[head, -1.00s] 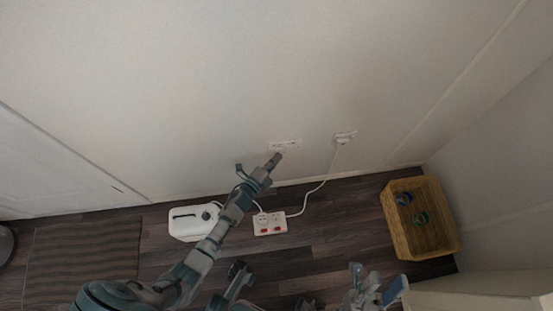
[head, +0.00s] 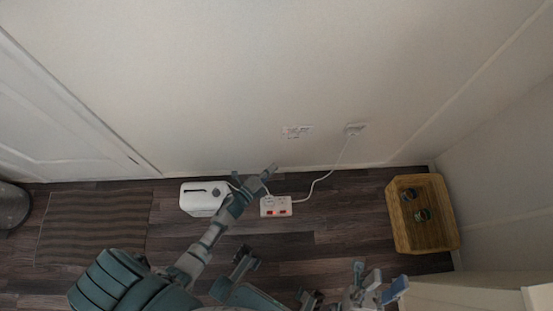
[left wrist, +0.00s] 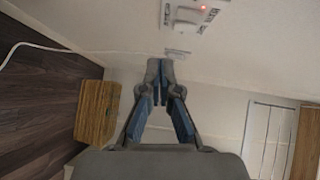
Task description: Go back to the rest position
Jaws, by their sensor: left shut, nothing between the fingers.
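My left gripper (head: 268,172) is in front of the white wall, just above the power strip in the head view. In the left wrist view its two blue-padded fingers (left wrist: 163,82) meet at the tips with nothing between them. What I take for my right gripper (head: 378,287) is at the bottom edge of the head view, partly cut off. I cannot tell whether it is open or shut.
A white power strip (head: 276,206) lies on the dark wood floor, its cable running up to a wall socket (head: 355,129). A second wall plate (head: 296,131) is beside it. A white appliance (head: 203,190) stands left.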

